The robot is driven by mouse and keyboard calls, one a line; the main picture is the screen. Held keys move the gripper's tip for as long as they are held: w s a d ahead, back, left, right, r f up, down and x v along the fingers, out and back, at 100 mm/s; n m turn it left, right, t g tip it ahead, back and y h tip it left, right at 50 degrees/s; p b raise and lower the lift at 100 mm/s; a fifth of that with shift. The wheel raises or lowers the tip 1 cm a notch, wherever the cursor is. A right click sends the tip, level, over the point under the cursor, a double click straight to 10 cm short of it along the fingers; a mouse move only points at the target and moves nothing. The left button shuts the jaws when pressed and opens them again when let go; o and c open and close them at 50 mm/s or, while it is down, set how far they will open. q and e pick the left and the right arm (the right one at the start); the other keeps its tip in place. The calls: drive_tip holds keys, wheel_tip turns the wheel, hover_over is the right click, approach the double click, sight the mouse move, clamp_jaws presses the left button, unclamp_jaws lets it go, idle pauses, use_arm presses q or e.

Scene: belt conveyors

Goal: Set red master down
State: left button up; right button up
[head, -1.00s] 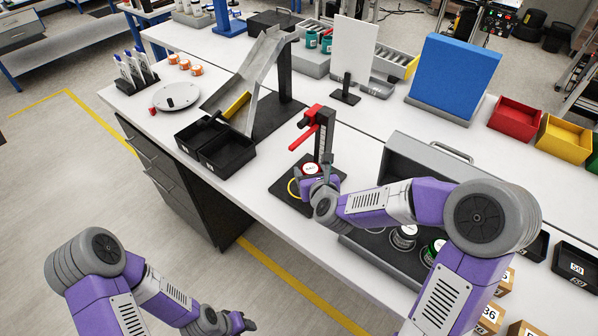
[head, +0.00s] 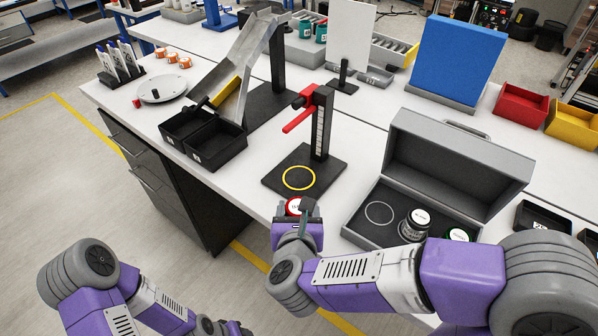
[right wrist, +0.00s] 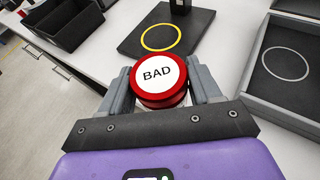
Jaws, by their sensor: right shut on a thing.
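The red master (right wrist: 157,77) is a red cylinder with a white top marked BAD. My right gripper (right wrist: 159,88) is shut on it, a finger on each side. In the head view the red master (head: 294,206) shows in my right gripper (head: 297,212), in front of the black gauge stand. The stand's base (head: 328,172) has an empty yellow ring (head: 299,178) and a red lever above. The open grey case (head: 358,232) has an empty white ring at its left, with a black master (head: 415,223) and a green master (head: 457,236) beside it. My left gripper (head: 232,328) is at the bottom edge; its jaws are unclear.
Two black bins (head: 216,158) stand at the foot of a metal chute, left of the stand. The case lid (head: 455,165) stands up behind its tray. White table is clear between stand and case. Red (head: 522,103) and yellow bins are at the right.

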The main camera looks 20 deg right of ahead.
sight(298, 199)
drive_tip(key=w+p, duration=0.1)
drive_tip(key=w, duration=0.2)
drive_tip(key=shift+d+r+p, duration=0.15)
drive_tip(key=shift+d+p, duration=0.25)
drive_tip(key=w+d, duration=0.1)
drive_tip(key=w, duration=0.3)
drive_tip(key=w+d, duration=0.1)
drive_tip(key=w, duration=0.3)
drive_tip(key=w+d, duration=0.1)
drive_tip(key=w, duration=0.4)
drive_tip(key=shift+w+d+b, duration=0.1)
drive_tip(key=shift+d+b, duration=0.2)
drive_tip(key=shift+d, duration=0.1)
wheel_tip(298, 199, down, 4)
drive_tip(key=shift+w+r+b, duration=0.1)
drive_tip(key=shift+b, duration=0.65)
use_arm(q)
drive_tip(key=shift+r, duration=0.35)
drive_tip(key=shift+f, duration=0.25)
use_arm(e)
drive_tip(key=o, duration=1.3)
drive_tip(key=shift+c, duration=0.2)
